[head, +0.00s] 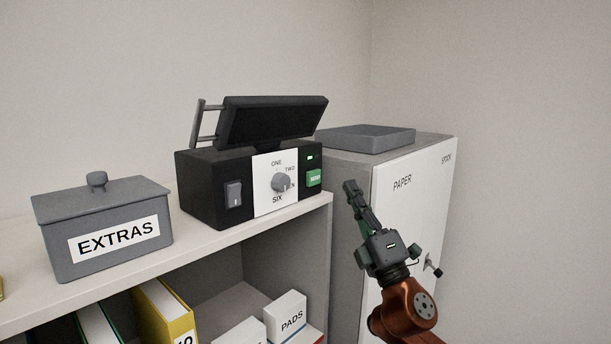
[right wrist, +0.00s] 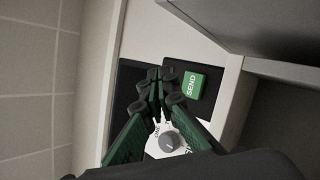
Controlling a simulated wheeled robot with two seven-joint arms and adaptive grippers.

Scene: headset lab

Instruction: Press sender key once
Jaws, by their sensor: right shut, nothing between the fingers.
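The sender is a black box (head: 215,205) on the shelf top, with a black slanted panel above it. Its green key (head: 314,178) is at the right of the front face, below a small lit green light. In the right wrist view the key (right wrist: 194,86) reads SEND. A grey dial (head: 281,183) sits on the white panel, left of the key. My right gripper (head: 350,186) is shut and empty, apart from the sender, to the right of the key in the head view. In the right wrist view its fingertips (right wrist: 160,76) appear beside the key. My left gripper is out of view.
A grey lidded EXTRAS box (head: 105,225) stands left of the sender. A PAPER cabinet (head: 425,190) with a grey tray (head: 365,138) on top stands to the right. Binders and a PADS box (head: 286,318) are on the shelf below. A rocker switch (head: 233,194) is on the sender's left.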

